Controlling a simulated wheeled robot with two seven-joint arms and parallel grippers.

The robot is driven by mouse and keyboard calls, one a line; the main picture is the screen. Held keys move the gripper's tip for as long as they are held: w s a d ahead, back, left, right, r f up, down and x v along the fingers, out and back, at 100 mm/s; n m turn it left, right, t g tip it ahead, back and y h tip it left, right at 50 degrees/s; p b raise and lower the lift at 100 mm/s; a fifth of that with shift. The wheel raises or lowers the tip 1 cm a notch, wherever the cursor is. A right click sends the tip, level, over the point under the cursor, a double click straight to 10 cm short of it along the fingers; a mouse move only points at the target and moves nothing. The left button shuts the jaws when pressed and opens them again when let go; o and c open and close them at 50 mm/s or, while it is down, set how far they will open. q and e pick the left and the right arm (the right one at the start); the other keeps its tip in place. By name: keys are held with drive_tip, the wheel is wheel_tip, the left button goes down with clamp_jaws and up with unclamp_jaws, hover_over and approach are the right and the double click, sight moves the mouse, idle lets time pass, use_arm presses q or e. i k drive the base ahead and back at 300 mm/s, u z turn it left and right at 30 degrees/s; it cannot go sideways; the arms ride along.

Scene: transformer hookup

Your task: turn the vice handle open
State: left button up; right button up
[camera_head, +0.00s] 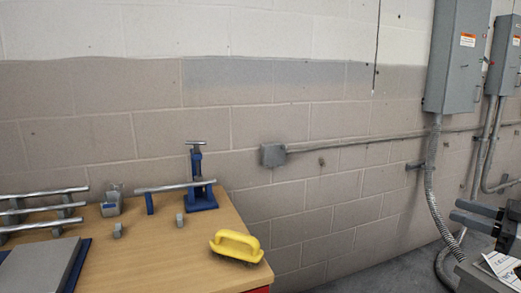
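The blue vice (200,196) stands upright at the back right of the wooden table. Its handle, a short grey crossbar (195,142), sits on top of the screw. A silver rod (172,187) lies level through the vice's lower part, with a small blue support (149,203) under it to the left. My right gripper (470,215) is at the right edge, well apart from the vice. Its two dark fingers show a gap and nothing between them, so it looks open. My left gripper is out of view.
A yellow-handled brush (237,245) lies on the table's front right. Small grey blocks (118,230) stand on the wooden table (160,262). Silver bars on a rack (42,209) and a grey plate (42,268) fill the left. Grey electrical boxes (455,55) hang on the wall.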

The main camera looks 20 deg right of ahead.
sight(196, 150)
drive_tip(key=z, duration=0.95)
drive_tip(key=k, duration=1.25)
drive_tip(key=z, duration=0.55)
drive_tip(key=i, duration=1.65)
drive_tip(key=u, duration=1.8)
drive_tip(key=i, duration=1.1)
drive_tip(key=u, duration=1.2)
